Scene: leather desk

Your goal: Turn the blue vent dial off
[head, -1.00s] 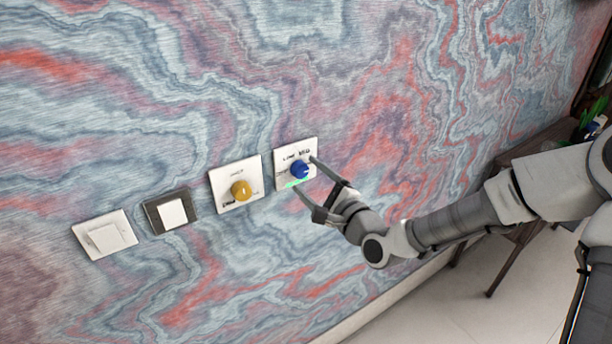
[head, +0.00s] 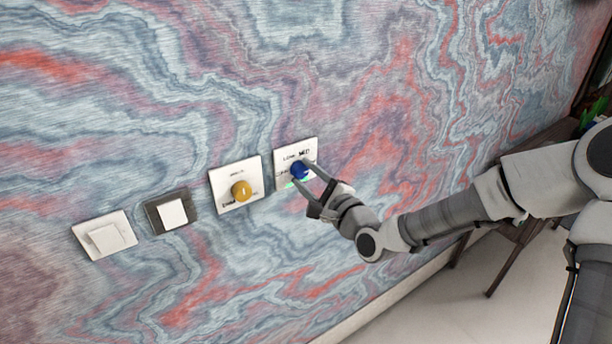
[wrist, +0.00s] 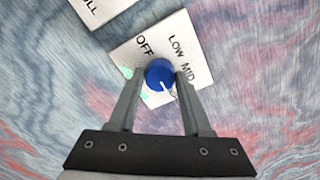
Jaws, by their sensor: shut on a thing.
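The blue vent dial (head: 299,170) sits on a white plate (head: 283,154) on the wall. In the wrist view the blue dial (wrist: 159,73) has a white mark that points to the lower right, past MID, at a label partly hidden by a finger. The OFF label (wrist: 144,45) is at the dial's upper left, with LOW (wrist: 176,48) and MID (wrist: 187,72) to its right. My gripper (head: 301,172) is shut on the dial, one finger on each side; it also shows in the wrist view (wrist: 157,80).
A yellow dial (head: 241,191) on its own white plate is just left of the blue one. Farther left are a dark-framed switch (head: 172,213) and a white switch (head: 104,236). A green glow (head: 290,184) shows on the blue dial's plate. A desk (head: 515,235) stands at the right.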

